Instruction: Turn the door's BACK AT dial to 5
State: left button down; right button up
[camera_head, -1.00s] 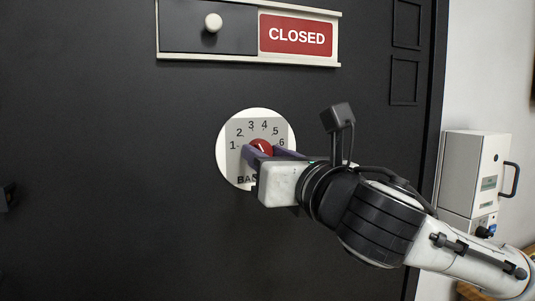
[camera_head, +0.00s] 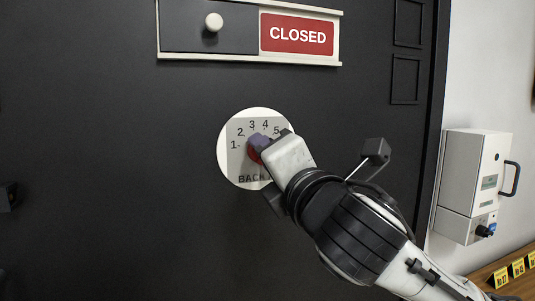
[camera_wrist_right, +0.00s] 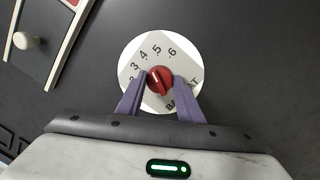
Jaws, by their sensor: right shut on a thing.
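The BACK AT dial is a round white disc (camera_head: 225,165) with a grey numbered plate on the black door. In the head view 1 to 5 show; my right gripper (camera_head: 259,147) covers the plate's lower right. The red knob (camera_head: 253,156) is mostly hidden there. In the right wrist view the knob (camera_wrist_right: 160,82) sits between the purple fingers of my right gripper (camera_wrist_right: 160,93), which is shut on it. Its pale pointer mark faces up-left, toward the lower numbers; the exact number cannot be told. My left gripper is not in view.
A sliding CLOSED sign (camera_head: 297,34) with a white knob (camera_head: 213,22) is above the dial. A white box (camera_head: 470,180) hangs on the wall at right. Yellow numbered markers (camera_head: 500,277) stand on a wooden surface below it. The door around the dial is flat.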

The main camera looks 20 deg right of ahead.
jog(key=m, duration=0.3)
jog(key=shift+m+h, duration=0.4)
jog(key=shift+r+m+p, duration=0.1)
jog(key=shift+m+p, duration=0.2)
jog(key=o, duration=1.1)
jog(key=shift+c, duration=0.2)
jog(key=shift+s, duration=0.1)
jog(key=s+f+b, duration=0.1)
jog(key=s+b, duration=0.6)
jog(key=s, duration=0.3)
